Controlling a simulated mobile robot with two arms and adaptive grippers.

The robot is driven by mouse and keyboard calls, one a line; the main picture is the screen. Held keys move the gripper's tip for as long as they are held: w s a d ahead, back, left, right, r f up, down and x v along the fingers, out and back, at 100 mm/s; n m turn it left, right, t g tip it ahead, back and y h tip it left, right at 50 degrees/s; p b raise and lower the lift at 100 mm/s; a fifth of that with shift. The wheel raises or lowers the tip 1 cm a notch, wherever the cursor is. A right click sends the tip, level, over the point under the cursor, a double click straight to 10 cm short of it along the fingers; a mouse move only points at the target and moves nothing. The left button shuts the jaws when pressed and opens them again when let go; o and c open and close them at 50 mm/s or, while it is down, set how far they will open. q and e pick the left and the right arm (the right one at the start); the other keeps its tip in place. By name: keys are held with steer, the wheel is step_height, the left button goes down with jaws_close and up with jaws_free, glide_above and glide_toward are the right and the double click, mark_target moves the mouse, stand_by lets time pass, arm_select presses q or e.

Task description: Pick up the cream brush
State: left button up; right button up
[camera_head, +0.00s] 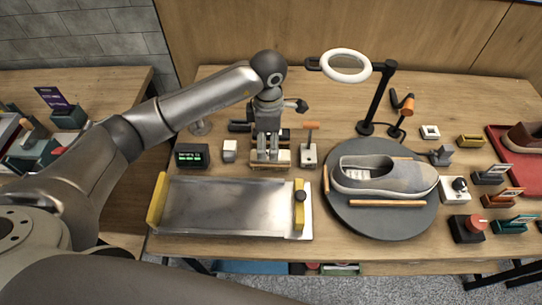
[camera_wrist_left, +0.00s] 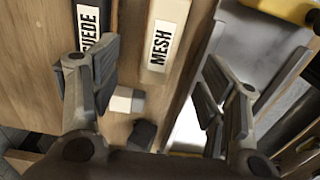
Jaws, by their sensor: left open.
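My left gripper (camera_head: 267,150) points down near the back edge of the metal tray, its fingers apart. A cream brush (camera_head: 284,157) lies under and around the fingertips, partly hidden by them. In the left wrist view the cream brush (camera_wrist_left: 166,38), labelled MESH, shows between the two spread fingers of the left gripper (camera_wrist_left: 155,95), toward the top of the picture. I cannot tell whether the fingers touch it. A dark brush (camera_wrist_left: 93,22) labelled SUEDE lies beside it, partly behind the finger on the left. My right gripper is not in view.
A metal tray (camera_head: 225,207) with yellow ends lies in front of the gripper. A white block (camera_head: 230,150) and a small display (camera_head: 192,155) stand to the left. A grey sneaker (camera_head: 385,177) rests on a round dark turntable (camera_head: 383,222) to the right, under a ring lamp (camera_head: 346,66).

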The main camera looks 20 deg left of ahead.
arm_select(q)
step_height(320, 180, down, 3)
steer(key=shift+r, duration=0.1)
steer(key=f+p, duration=0.2)
steer(key=f, duration=0.3)
steer(key=shift+d+p, duration=0.25)
steer(key=shift+p, duration=0.15)
steer(key=shift+w+f, duration=0.1)
steer(key=shift+f, duration=0.15)
steer(key=c, duration=1.1)
steer(key=shift+r, duration=0.15)
steer(key=shift+c, duration=0.2)
steer(key=shift+w+r+b, duration=0.1)
steer(key=shift+r+b, duration=0.4)
steer(key=shift+b, duration=0.05)
steer(key=s+d+r+b, duration=0.3)
steer(key=s+r+b, duration=0.2)
steer(key=s+r, duration=0.6)
steer(key=s, duration=0.2)
steer(key=shift+s+d+r, duration=0.2)
steer(key=shift+s+r, duration=0.2)
